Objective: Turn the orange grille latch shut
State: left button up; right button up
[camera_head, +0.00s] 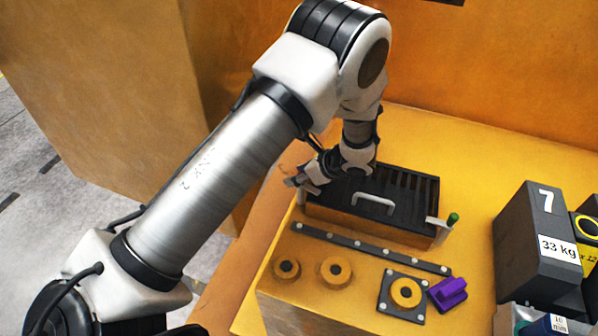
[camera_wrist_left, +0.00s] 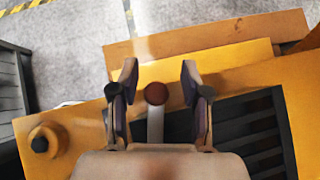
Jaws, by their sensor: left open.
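The grille (camera_head: 408,190) is a dark slatted panel with a pale handle on an orange frame. At its right end, a pale latch (camera_head: 437,222) carries a green knob. My left gripper (camera_head: 297,183) is at the grille's left end and is open. In the left wrist view, a latch knob (camera_wrist_left: 155,93), dark reddish-brown here, sits between the two open fingers with a gap on each side. Its pale lever (camera_wrist_left: 155,125) runs down toward my palm. The gripper hides most of this latch in the head view. My right gripper is not in view.
In front of the grille are a bolted dark bar (camera_head: 370,250), two orange round bosses (camera_head: 335,272), a ringed black plate (camera_head: 388,308) and a purple block (camera_head: 447,292). A dark 33 kg weight (camera_head: 525,235) stands at the right. An orange wall rises behind.

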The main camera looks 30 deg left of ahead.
pick_arm(q)
jog(key=shift+s+d+r, duration=0.1)
jog(key=shift+d+r, duration=0.1)
jog(key=shift+d, duration=0.05)
jog(key=shift+s+d+r, duration=0.1)
jog(key=shift+d+r, duration=0.1)
jog(key=shift+d, duration=0.15)
jog(key=c, duration=0.4)
jog(key=shift+d, duration=0.2)
grip_shut()
jog(key=shift+a, duration=0.1)
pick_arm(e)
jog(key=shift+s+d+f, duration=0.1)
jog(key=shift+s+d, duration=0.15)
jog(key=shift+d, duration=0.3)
pick_arm(q)
jog(key=n+g, duration=0.2)
jog(key=shift+f+n, duration=0.15)
jog(key=shift+n, duration=0.15)
jog(key=shift+a+n+g, duration=0.1)
jog(key=shift+n+g, duration=0.2)
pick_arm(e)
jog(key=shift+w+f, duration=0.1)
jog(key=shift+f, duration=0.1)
